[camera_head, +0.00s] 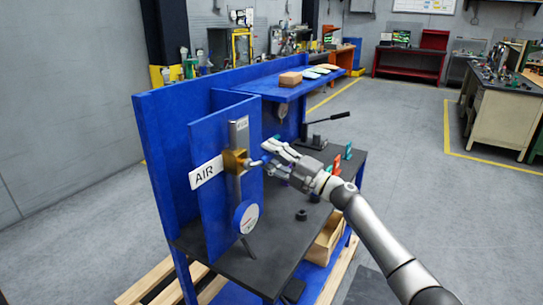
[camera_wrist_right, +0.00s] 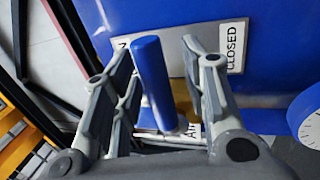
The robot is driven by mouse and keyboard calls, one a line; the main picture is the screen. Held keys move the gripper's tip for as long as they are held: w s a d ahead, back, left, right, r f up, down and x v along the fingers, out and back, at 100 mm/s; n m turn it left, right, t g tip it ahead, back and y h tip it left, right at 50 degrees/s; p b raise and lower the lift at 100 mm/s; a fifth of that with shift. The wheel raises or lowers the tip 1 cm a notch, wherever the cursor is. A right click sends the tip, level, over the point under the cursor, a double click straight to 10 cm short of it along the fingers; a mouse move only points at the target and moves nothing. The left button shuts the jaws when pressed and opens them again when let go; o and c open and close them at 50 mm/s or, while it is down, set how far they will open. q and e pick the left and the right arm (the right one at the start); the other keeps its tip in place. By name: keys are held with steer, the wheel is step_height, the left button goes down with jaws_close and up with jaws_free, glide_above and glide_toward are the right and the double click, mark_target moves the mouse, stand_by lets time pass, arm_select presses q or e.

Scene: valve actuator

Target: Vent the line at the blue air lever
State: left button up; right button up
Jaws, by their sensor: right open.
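The blue air lever (camera_wrist_right: 153,80) shows in the right wrist view as a blue handle. It lies between the two fingers of my right gripper (camera_wrist_right: 154,45), which is open with a gap on the right side. In the head view my right gripper (camera_head: 272,157) reaches in from the right, beside the brass valve body (camera_head: 234,161) on the blue panel. The lever is hard to make out there. A CLOSED label (camera_wrist_right: 234,47) is behind the right finger; another label left of the lever is mostly hidden. My left gripper is not in view.
A white AIR sign (camera_head: 206,171) and a round gauge (camera_head: 246,217) are on the panel. The dark bench top (camera_head: 255,266) holds several small parts, with green and orange pieces behind my right arm. A blue shelf (camera_head: 285,90) stands above.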

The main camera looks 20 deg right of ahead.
steer(key=v, duration=1.2)
stand_by(0.5)
